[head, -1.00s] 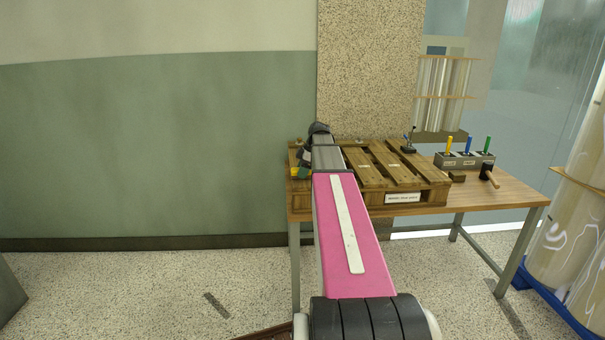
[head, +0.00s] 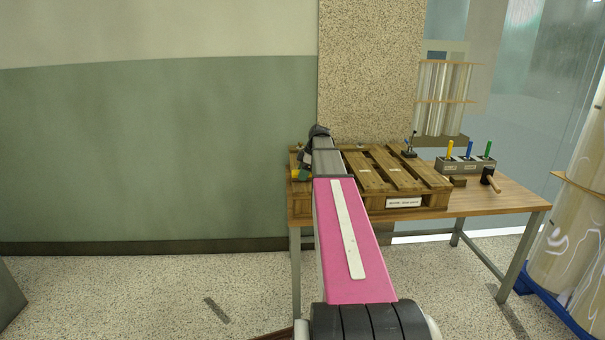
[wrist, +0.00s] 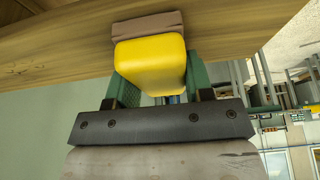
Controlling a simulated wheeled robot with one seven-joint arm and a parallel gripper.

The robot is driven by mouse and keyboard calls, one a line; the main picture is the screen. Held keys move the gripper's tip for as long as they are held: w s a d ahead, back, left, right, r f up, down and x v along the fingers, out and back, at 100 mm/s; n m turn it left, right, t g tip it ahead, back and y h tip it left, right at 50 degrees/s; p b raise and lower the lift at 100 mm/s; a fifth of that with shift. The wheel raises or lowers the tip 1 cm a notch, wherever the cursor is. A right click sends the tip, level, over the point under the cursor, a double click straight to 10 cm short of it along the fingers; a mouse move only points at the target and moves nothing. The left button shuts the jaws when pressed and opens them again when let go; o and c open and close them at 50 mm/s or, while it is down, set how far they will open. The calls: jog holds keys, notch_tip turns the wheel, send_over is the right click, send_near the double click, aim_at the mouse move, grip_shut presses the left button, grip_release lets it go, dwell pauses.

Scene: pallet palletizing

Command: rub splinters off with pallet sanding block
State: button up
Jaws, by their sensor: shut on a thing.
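The pallet sanding block (wrist: 150,62) shows in the wrist view as a yellow grip with a brown pad along its far side. My gripper (wrist: 155,90) has its green fingers shut on the yellow part. The brown pad is at the face of a wooden board of the pallet (wrist: 60,50); it appears to touch it. My arm hides part of the pallet's left side. No splinters can be made out.
The workbench (head: 480,207) has free top to the right of the pallet. A dark clamp-like tool (head: 409,150) is on the pallet's back right.

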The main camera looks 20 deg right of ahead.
aim_at(301, 187)
jog(key=shift+s+a+f, duration=0.1)
jog(key=shift+s+a, duration=0.2)
jog(key=shift+s, duration=0.8)
jog(key=shift+s+a+r, duration=0.1)
jog(key=shift+s+a, duration=0.25)
jog(key=shift+s, duration=0.75)
jog(key=shift+s+a+f, duration=0.1)
jog(key=shift+s+a, duration=0.2)
jog(key=shift+s, duration=0.8)
notch_tip(301, 187, up, 7)
